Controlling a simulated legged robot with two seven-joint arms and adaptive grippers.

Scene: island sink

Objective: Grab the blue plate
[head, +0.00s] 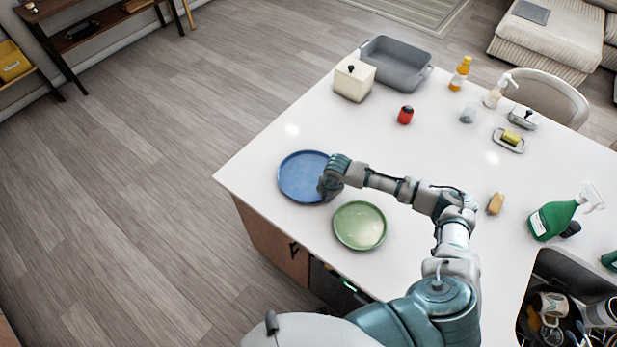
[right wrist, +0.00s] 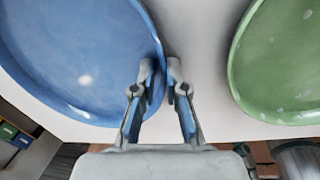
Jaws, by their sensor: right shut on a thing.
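The blue plate (head: 303,177) lies on the white island top near its left corner. My right gripper (head: 328,186) is at the plate's right rim. In the right wrist view, the blue plate (right wrist: 85,55) fills the left side, and the gripper (right wrist: 161,75) is shut on its rim, one finger on each side of the edge. In the head view the arm hides a small part of the plate's right edge. My left gripper is not in view.
A green plate (head: 359,225) lies close by, nearer my body; it also shows in the right wrist view (right wrist: 280,60). A red item (head: 405,115), a cream canister (head: 354,78) and a grey tub (head: 393,66) stand behind. A sink (head: 560,295) with dishes is at lower right.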

